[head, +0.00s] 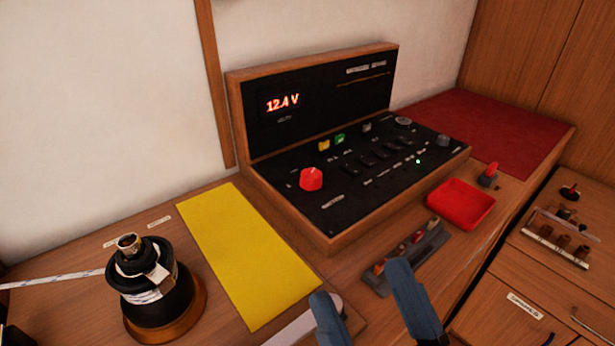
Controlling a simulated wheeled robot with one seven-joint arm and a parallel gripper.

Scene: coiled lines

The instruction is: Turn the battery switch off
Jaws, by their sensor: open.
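The control panel (350,180) is a black sloped board in a wooden frame on the counter. Its upright back part has a lit display (283,103) reading 12.4 V. A red rotary knob (311,179) sits at the panel's left front; it looks like the battery switch, but its label is too small to read. My gripper (362,283) shows at the bottom of the view, with two blue-grey fingers apart and nothing between them. It is in front of the panel, below and to the right of the red knob, not touching it.
A black winch (150,285) with a line stands at left beside a yellow mat (247,255). A grey holder (405,260) with small items lies just beyond my gripper. A red tray (461,204) is right of it. A dark red mat (490,128) covers the far right counter.

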